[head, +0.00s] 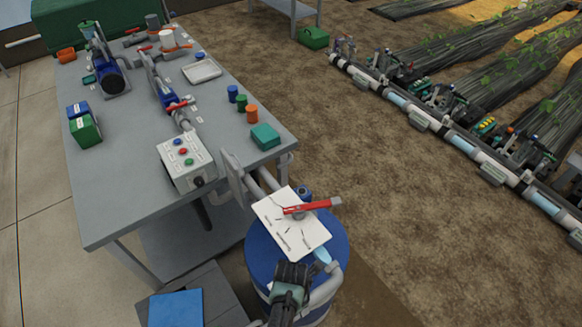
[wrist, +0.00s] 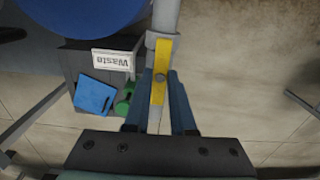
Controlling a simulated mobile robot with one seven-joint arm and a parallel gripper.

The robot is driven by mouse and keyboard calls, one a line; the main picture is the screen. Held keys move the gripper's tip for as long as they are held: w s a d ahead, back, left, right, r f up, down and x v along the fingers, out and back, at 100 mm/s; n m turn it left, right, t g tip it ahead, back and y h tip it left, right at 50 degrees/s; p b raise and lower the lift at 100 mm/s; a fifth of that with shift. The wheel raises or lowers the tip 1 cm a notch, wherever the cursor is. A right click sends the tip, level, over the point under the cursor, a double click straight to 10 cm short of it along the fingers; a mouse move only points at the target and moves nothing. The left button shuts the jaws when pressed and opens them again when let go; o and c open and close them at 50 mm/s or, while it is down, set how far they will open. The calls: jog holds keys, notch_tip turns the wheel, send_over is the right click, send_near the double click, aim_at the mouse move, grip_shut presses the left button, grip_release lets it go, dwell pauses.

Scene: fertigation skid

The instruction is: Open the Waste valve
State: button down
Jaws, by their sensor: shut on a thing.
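The Waste valve shows in the wrist view as a yellow handle (wrist: 162,62) on a grey pipe (wrist: 165,15). A white "Waste" label (wrist: 112,60), upside down, is just left of it. The handle lies roughly in line with the pipe in this view. My gripper (wrist: 160,78) has its two blue fingers on either side of the handle and is shut on it. In the head view my gripper (head: 291,274) is low in front of the blue barrel; the handle cannot be made out there.
A blue barrel (head: 262,258) stands by the bench's near corner, under a white card (head: 285,232) and a red lever (head: 312,207). The grey bench (head: 120,200) carries a control box (head: 186,163) and pumps. Open brown ground lies to the right.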

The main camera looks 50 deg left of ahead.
jog(key=c, duration=0.8)
grip_release()
jog(key=shift+o, duration=0.2)
jog(key=shift+r, duration=0.1)
notch_tip(320, 180, up, 13)
dwell(0.3)
